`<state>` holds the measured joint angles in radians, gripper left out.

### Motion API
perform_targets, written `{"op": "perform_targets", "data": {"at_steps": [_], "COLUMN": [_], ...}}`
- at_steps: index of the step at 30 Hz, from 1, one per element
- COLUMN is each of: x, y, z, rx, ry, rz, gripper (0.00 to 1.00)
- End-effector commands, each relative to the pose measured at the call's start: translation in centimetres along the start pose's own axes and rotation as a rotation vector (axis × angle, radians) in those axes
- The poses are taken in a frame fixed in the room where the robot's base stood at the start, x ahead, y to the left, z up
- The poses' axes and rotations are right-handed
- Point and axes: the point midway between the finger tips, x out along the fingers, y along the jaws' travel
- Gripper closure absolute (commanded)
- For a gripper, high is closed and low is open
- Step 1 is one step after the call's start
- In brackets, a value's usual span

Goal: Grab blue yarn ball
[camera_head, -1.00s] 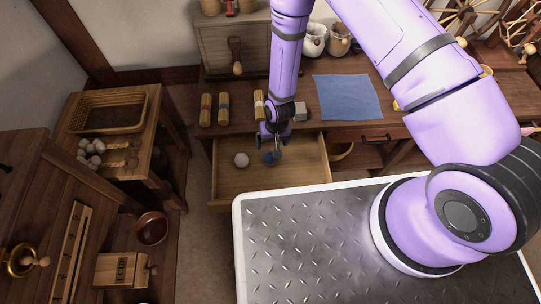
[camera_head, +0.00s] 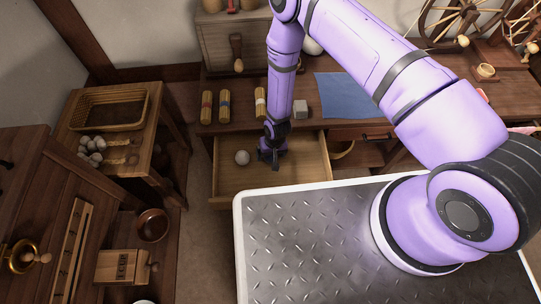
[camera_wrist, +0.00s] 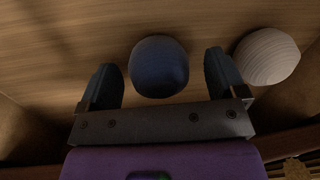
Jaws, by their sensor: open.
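The blue yarn ball (camera_wrist: 159,66) lies on the wooden floor of the open drawer (camera_head: 300,176). In the wrist view it sits between the two open fingers of my gripper (camera_wrist: 162,82), with a gap on each side. In the head view my gripper (camera_head: 272,158) is down inside the drawer and hides the blue ball. A white yarn ball (camera_head: 242,157) lies beside my gripper in the drawer. It also shows in the wrist view (camera_wrist: 268,56), just outside one finger.
The drawer walls stand close around my gripper. A side table with a wicker tray (camera_head: 108,108) is at left.

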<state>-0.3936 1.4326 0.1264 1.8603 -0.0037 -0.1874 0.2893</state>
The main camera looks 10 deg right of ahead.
Motion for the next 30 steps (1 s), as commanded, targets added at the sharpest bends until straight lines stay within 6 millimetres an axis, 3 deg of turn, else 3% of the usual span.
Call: {"op": "perform_targets", "data": {"at_steps": [9,16,17,30], "x": [0.56,0.54,0.54,-0.33], "y": [0.03,0.03,0.03,-0.12], "z": [0.01,0.0,0.0,-0.11], "rx": [0.0,0.0,0.0,0.0], "ry": [0.0,0.0,0.0,0.001], "rz": [0.001,0.001,0.001,0.0], "gripper": [0.1,0.6,0.64,0.64]}}
